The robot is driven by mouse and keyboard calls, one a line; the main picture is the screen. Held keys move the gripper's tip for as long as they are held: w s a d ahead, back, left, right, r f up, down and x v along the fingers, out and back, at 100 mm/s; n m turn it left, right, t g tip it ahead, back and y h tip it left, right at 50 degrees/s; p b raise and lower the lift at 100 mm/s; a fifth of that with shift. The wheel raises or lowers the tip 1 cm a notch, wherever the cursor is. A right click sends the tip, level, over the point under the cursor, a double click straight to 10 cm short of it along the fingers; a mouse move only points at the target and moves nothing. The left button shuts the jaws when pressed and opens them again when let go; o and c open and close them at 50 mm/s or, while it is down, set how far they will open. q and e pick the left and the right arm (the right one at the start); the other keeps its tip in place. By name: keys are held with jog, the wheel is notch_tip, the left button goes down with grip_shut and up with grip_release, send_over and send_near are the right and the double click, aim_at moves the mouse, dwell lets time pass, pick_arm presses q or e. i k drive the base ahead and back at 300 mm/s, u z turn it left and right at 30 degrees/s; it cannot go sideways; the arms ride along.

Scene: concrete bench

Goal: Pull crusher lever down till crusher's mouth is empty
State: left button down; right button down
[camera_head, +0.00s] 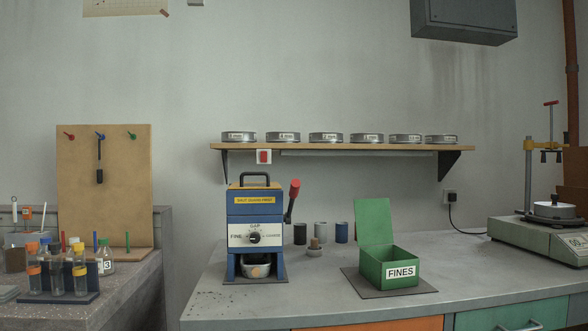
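The blue and white crusher (240,218) stands upright on the concrete bench. It has a black handle on top, a yellow label and a dial marked FINE on its left. Its lever (288,208), with a red grip, is on the right side and points up. A small metal pan (256,270) sits in the opening at the bottom, with some light brownish material showing in it. The inside of the crusher's mouth cannot be seen from here. Neither of my grippers is in view.
A green box (372,268) marked FINES, lid open, stands on a dark mat right of the crusher. Several small cylinders (320,233) stand behind. A shelf of sieves (325,137) hangs above. A scale (535,240) is far right; bottles (57,270) are left.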

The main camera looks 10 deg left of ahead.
aim_at(295, 184)
jog(key=i, duration=0.9)
